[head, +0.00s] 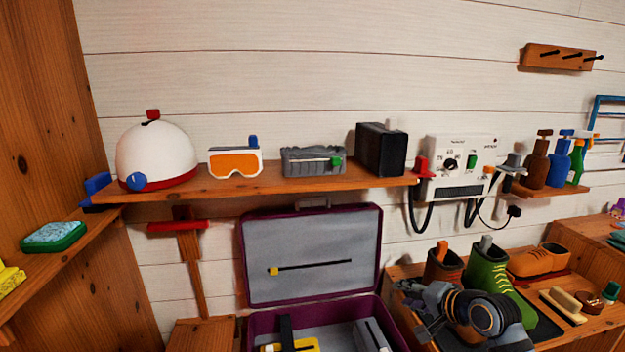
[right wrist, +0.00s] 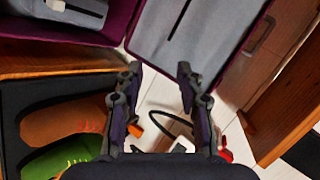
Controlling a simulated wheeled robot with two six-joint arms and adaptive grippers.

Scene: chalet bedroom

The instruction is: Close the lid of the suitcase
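The purple suitcase (head: 250,325) stands open low in the middle of the head view, its grey-lined lid (head: 315,240) raised against the wall. Items lie inside the base, including a yellow and black one and a grey one. In the right wrist view the lid (right wrist: 220,40) is at the top centre and the base (right wrist: 118,22) at the upper left. My right gripper (head: 410,308) is right of the suitcase, in front of the boots. Its fingers are spread and empty in the right wrist view (right wrist: 158,75), apart from the lid. My left gripper is not in view.
A shelf (head: 255,182) above the lid holds a helmet, goggles, a grey box and a black box. Cables hang from a control box (head: 462,165) right of the lid. Boots (head: 492,275) stand on a bench close by my right gripper.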

